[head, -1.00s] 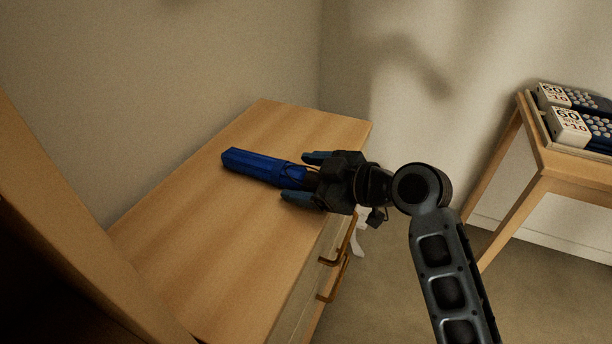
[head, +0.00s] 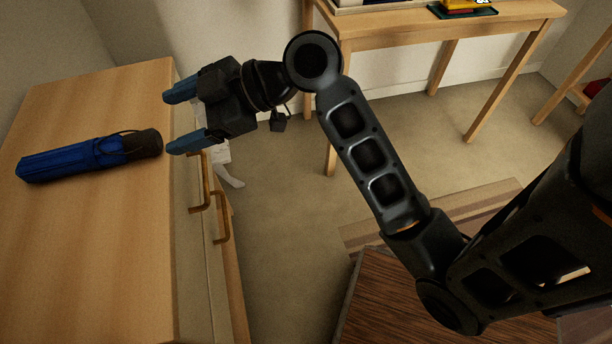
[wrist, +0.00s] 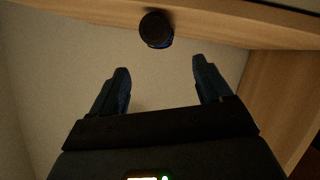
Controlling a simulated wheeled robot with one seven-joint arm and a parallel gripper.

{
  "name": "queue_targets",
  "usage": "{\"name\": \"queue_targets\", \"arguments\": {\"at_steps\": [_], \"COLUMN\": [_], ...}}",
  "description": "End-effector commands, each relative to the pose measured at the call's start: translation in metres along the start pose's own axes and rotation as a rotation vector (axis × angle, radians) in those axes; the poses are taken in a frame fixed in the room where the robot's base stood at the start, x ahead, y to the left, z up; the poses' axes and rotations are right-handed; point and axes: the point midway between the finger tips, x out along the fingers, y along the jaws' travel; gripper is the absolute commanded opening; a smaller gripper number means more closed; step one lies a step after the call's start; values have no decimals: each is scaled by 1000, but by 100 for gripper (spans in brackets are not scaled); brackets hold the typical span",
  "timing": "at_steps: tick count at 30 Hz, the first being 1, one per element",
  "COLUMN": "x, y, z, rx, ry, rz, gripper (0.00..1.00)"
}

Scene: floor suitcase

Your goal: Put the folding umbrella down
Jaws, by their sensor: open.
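The folding umbrella (head: 75,160) is blue with a black handle and lies on the wooden dresser top (head: 105,240). Its handle end points to the dresser's front edge. My gripper (head: 168,121) is open and empty, just beyond the handle at that edge, apart from the umbrella. In the wrist view, the round dark end of the umbrella (wrist: 156,29) shows ahead of the two spread fingers of my gripper (wrist: 163,72), with a gap between.
The dresser front has brass handles (head: 221,215). A wooden table (head: 430,30) with items on it stands at the back. A dark wood-grained surface (head: 385,300) lies below my arm. Carpeted floor (head: 285,220) is open between dresser and table.

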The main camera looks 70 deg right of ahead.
Motion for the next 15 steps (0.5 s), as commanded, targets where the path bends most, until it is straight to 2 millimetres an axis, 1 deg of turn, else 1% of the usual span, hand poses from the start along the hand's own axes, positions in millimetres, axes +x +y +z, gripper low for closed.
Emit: {"name": "queue_targets", "arguments": {"at_steps": [4, 7, 11, 12, 15], "x": [1, 0, -8, -13, -29], "y": [-5, -19, -48, -58, -81], "z": [6, 23, 54, 64, 84], "rx": [23, 89, 211, 248, 320], "ry": [-12, -43, -100, -117, -148], "rz": [12, 47, 136, 168, 245], "gripper": [78, 78, 78, 78, 78]}}
